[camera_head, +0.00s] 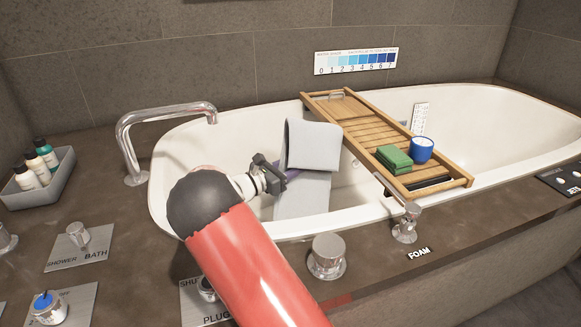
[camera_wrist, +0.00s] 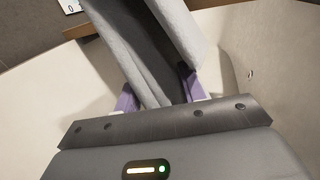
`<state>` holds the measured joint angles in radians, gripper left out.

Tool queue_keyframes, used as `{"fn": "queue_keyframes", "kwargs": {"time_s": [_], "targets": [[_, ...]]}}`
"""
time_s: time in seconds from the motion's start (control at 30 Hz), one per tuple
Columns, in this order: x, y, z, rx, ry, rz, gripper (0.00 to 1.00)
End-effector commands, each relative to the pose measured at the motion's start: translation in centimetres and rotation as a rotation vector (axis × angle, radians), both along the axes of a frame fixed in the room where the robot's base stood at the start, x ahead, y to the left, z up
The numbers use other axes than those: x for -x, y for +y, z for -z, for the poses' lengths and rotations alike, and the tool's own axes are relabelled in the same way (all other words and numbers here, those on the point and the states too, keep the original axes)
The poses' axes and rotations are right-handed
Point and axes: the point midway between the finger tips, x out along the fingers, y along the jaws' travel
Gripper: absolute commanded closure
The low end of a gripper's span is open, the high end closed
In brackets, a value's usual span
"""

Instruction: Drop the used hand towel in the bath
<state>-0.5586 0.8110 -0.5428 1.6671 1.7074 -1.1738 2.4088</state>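A light grey hand towel (camera_head: 312,146) hangs folded over my gripper, above the left part of the white bath (camera_head: 175,160). Its lower flap (camera_head: 303,195) hangs down inside the bath's rim line. My gripper (camera_head: 288,174) points into the bath, with its purple fingers partly hidden by the towel. In the wrist view the towel (camera_wrist: 150,60) runs between the two purple fingertips (camera_wrist: 158,90), which pinch it. Whether the towel's lower edge touches the bath is unclear.
A wooden bath tray (camera_head: 365,125) spans the bath right of the towel, bearing a blue mug (camera_head: 421,149) and green cloths (camera_head: 394,158). A chrome faucet (camera_head: 160,116) stands at the left rim. A chrome knob (camera_head: 326,256) and FOAM tap (camera_head: 406,225) sit on the front ledge.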

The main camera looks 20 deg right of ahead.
Motion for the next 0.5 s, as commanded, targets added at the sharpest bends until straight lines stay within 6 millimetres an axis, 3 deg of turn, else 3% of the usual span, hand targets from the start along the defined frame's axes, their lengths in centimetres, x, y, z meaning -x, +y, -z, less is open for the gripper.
{"fn": "queue_keyframes", "kwargs": {"time_s": [0.27, 0.5], "targets": [[0.0, 0.0, -0.3, 0.0, -0.001, 0.0, 0.6], [0.0, 0.0, -4.0, -0.003, -0.005, -0.001, 0.6]]}}
